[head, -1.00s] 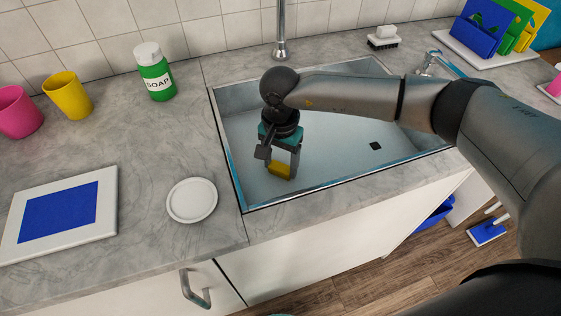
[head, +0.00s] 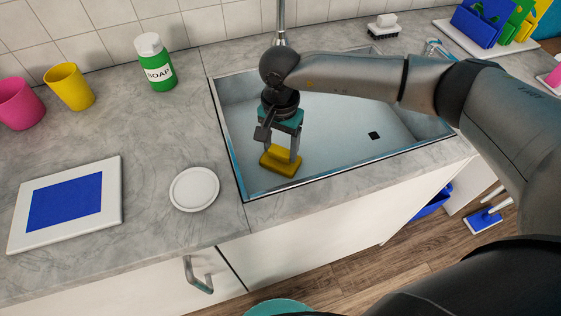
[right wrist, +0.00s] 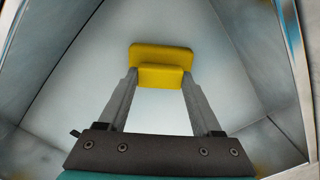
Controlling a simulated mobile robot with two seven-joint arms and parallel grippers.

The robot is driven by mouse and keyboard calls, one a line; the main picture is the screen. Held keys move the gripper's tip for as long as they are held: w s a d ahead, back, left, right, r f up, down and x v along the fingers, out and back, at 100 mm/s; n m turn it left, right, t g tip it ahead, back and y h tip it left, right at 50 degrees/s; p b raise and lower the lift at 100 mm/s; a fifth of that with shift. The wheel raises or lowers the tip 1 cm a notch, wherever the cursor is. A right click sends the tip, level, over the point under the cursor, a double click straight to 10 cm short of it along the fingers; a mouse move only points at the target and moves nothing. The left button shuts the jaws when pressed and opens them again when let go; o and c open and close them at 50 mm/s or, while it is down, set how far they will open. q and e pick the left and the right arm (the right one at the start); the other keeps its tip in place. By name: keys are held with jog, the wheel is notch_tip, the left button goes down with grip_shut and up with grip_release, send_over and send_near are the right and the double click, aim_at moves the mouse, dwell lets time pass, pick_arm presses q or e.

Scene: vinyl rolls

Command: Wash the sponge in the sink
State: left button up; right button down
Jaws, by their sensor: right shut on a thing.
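A yellow sponge (head: 281,161) is inside the sink (head: 335,170), near its front left side. My right gripper (head: 281,152) reaches down into the sink and is shut on the sponge. In the right wrist view, the sponge (right wrist: 160,54) sits between the two grey fingertips (right wrist: 159,76), with its wider part beyond them. I cannot tell whether the sponge touches the sink floor. The tap (head: 280,25) rises behind the sink, its lower part partly behind my right arm. My left gripper is not in view.
A green soap bottle (head: 155,64), yellow cup (head: 69,87), pink cup (head: 19,104), white dish (head: 194,189) and blue-centred board (head: 66,203) stand left of the sink. A brush (head: 383,28) lies behind it. A dark drain (head: 374,136) shows in the sink floor.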

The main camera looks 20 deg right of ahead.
aim_at(280, 150)
jog(key=shift+r+p, duration=0.35)
jog(key=shift+r, duration=0.45)
jog(key=shift+r+p, duration=0.4)
jog(key=shift+r, duration=0.2)
jog(key=shift+r+p, duration=1.5)
jog(key=shift+r, duration=0.85)
pick_arm(q)
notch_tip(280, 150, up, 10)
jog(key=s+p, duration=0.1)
jog(key=p, duration=0.4)
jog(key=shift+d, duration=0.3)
pick_arm(e)
notch_tip(280, 150, up, 9)
